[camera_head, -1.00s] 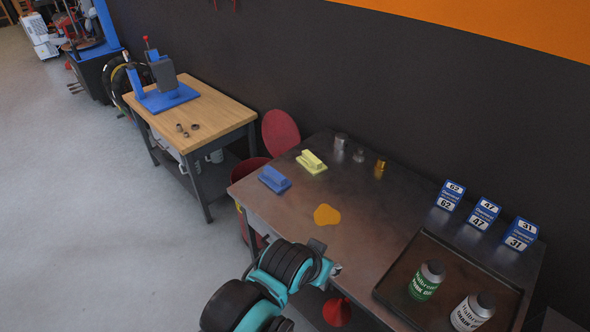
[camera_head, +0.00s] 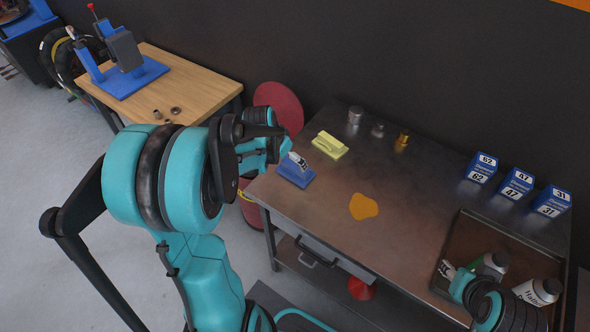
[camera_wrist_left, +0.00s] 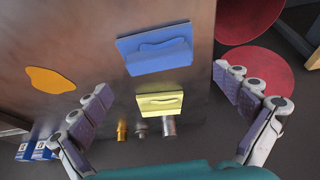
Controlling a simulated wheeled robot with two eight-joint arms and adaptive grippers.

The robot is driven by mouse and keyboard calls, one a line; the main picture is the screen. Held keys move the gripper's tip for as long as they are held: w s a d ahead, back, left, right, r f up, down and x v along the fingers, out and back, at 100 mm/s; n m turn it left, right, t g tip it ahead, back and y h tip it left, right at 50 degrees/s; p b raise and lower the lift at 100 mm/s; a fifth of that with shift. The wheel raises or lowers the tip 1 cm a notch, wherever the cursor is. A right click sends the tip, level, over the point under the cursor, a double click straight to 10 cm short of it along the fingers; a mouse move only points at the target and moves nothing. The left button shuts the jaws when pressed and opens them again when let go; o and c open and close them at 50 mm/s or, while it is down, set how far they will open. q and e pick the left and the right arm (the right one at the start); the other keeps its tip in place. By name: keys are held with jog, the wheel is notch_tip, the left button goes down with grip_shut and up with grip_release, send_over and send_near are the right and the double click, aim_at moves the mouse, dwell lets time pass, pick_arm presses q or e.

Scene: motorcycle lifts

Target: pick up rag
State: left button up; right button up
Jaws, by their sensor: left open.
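Two folded, rag-like pieces lie on the dark metal table (camera_head: 310,205): a blue one (camera_head: 293,175) near the left edge and a yellow one (camera_head: 329,145) behind it. Both also show in the left wrist view, blue (camera_wrist_left: 157,52) and yellow (camera_wrist_left: 160,103). My left gripper (camera_head: 297,160) is above the blue piece and partly covers it in the head view. In the wrist view its fingers are spread wide and empty, with both pieces in the gap between them. My right gripper (camera_head: 460,272) is over the tray at the lower right, its fingers partly hidden.
An orange patch (camera_head: 363,207) lies mid-table. Small metal parts (camera_head: 377,130) stand at the back. Blue numbered boxes (camera_head: 515,183) are at the right. The tray (camera_head: 470,232) holds bottles (camera_head: 538,291). A wooden bench (camera_head: 185,90) and a red round lid (camera_head: 279,105) are at the left.

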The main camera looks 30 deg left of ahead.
aim_at(295, 166)
pick_arm(q)
jog(key=b+x, duration=0.1)
jog(key=x, duration=0.3)
jog(key=b+x, duration=0.1)
jog(key=x, duration=0.2)
jog(key=shift+w+d+b, duration=0.2)
jog(key=shift+w+b, duration=0.15)
jog(key=shift+w, duration=0.05)
jog(key=shift+r, duration=0.1)
jog(key=c, duration=0.9)
